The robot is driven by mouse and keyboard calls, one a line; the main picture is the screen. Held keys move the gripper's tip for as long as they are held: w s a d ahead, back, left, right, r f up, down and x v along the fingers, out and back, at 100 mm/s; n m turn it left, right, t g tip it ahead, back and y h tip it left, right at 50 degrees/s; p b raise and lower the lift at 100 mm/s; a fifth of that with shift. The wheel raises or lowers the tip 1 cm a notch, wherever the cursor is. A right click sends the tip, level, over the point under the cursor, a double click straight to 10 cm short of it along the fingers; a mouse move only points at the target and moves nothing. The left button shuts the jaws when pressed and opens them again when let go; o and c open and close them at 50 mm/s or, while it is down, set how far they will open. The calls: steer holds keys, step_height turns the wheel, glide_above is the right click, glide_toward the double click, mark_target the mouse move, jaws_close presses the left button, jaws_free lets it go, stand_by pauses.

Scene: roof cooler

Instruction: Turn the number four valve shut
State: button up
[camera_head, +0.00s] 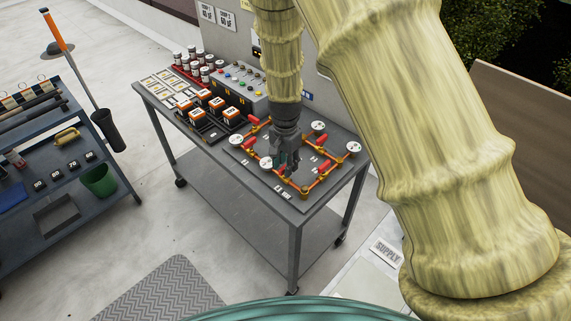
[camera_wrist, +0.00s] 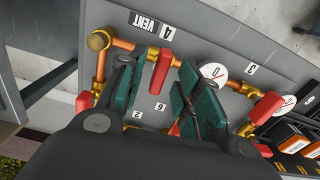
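The number four valve has a red handle (camera_wrist: 161,70) on a copper pipe near the "4 VENT" label (camera_wrist: 150,27). In the wrist view the handle points across the pipe. My gripper (camera_wrist: 158,85) is open, with one dark green finger on the left of this handle and one on the right. Gaps show between the handle and both fingers. In the head view my gripper (camera_head: 288,165) is low over the near edge of the valve panel (camera_head: 262,179) and hides most of this valve. Whether the fingertips reach below the handle's top cannot be told.
A round gauge (camera_wrist: 213,71) sits close beside the right finger. Other red valve handles (camera_wrist: 83,101) stand around the pipe loop. On the table (camera_head: 180,127) are orange-topped blocks (camera_head: 216,103), a control box (camera_head: 238,84) and jars (camera_head: 192,58). A blue cart (camera_head: 70,195) stands at left.

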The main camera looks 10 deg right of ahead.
step_height(320, 180, up, 11)
steer(key=shift+r, duration=0.2)
stand_by(0.3)
stand_by(0.4)
